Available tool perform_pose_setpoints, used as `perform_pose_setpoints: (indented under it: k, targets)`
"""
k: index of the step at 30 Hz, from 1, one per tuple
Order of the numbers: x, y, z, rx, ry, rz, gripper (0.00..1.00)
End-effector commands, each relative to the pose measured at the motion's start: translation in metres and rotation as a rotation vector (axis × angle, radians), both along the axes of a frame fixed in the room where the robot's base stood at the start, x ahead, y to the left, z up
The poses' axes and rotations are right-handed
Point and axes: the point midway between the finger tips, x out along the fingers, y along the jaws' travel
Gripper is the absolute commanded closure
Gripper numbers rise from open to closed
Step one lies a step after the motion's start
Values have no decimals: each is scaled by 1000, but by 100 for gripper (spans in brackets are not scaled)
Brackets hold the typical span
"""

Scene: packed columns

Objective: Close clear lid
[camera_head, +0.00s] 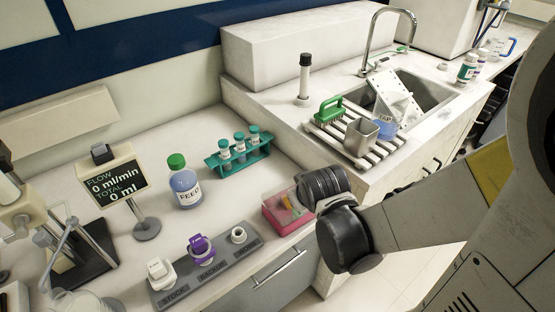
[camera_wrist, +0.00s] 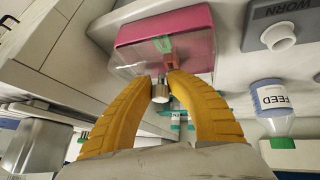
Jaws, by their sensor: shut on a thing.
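The pink box (camera_head: 281,219) stands on the counter's front edge beside the rack of labelled places. It also shows at the top of the wrist view (camera_wrist: 185,22), with small green and red items inside. The clear lid (camera_wrist: 128,62) shows there as a see-through pane along the box; its angle is hard to tell. My gripper (camera_wrist: 160,88) has its two yellow fingers closed on a small metal knob (camera_wrist: 160,92) at the pane's edge.
A FEED bottle (camera_head: 185,187) and a teal tube rack (camera_head: 238,157) stand behind the box. The grey STOCK, BACKUP and WORN rack (camera_head: 208,271) is to its left. A drain rack (camera_head: 345,140) with a metal cup (camera_head: 360,137) stands by the sink at right.

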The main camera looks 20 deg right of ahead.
Motion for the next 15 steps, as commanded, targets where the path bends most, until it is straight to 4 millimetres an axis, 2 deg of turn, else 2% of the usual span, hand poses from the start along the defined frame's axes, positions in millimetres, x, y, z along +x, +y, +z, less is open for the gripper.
perform_pose_setpoints:
  k: [8, 9, 11, 15]
  targets:
    - [-1, 0, -1, -1, 3, -1, 100]
    - [-1, 0, -1, -1, 3, -1, 78]
    - [-1, 0, -1, 0, 3, -1, 59]
    - [-1, 0, 0, 0, 2, 0, 58]
